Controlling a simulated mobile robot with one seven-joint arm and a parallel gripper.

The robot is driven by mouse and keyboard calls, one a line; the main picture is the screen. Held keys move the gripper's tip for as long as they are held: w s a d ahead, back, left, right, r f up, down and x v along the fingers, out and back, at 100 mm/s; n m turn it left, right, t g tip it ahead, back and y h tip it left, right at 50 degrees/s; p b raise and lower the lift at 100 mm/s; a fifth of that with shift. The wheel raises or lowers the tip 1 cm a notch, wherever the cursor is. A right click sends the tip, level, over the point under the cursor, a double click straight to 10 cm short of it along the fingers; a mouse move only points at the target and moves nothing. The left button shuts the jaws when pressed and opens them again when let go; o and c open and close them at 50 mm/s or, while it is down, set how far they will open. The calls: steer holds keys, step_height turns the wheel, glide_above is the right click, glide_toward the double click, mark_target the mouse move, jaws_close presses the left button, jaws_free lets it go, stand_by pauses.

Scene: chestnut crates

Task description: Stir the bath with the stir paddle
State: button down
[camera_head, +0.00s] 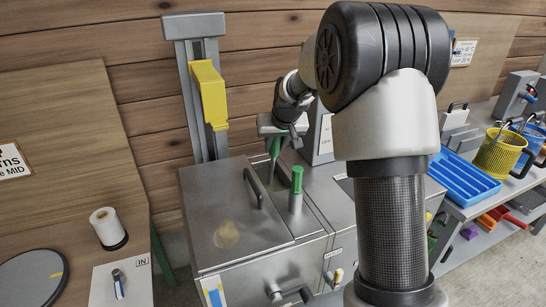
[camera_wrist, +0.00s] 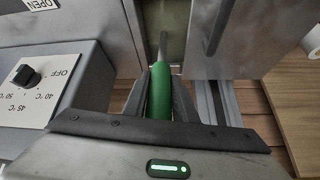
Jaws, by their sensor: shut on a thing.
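The bath (camera_head: 265,268) is a grey metal box at mid-left in the head view, with a flat lid (camera_head: 222,225) and a bar handle on it. A narrow dark gap shows along the lid's right side. My gripper (camera_head: 274,140) is above the back of this gap, shut on the green handle of the stir paddle (camera_head: 274,150). The wrist view shows the green handle (camera_wrist: 160,95) between my fingers, its thin grey shaft (camera_wrist: 163,45) pointing toward the gap. The paddle's lower end is hidden, and I cannot tell whether it touches liquid.
A green-topped grey cylinder (camera_head: 296,188) stands near the gap. A yellow block (camera_head: 209,93) is on an upright post behind the bath. A temperature dial (camera_wrist: 25,77) shows in the wrist view. Right bench holds a blue tray (camera_head: 464,178) and yellow basket (camera_head: 499,155); left bench holds a white roll (camera_head: 107,226).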

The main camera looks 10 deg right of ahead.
steer(key=shift+s+d+f+t+b, duration=0.15)
steer(key=shift+s+t+b, duration=0.3)
steer(key=shift+b, duration=0.45)
steer(key=c, duration=1.5)
jaws_free()
steer(key=shift+o, duration=0.2)
steer(key=shift+s, duration=0.1)
steer(key=p+v, duration=0.2)
steer(key=v, duration=1.5)
steer(key=shift+d, duration=0.15)
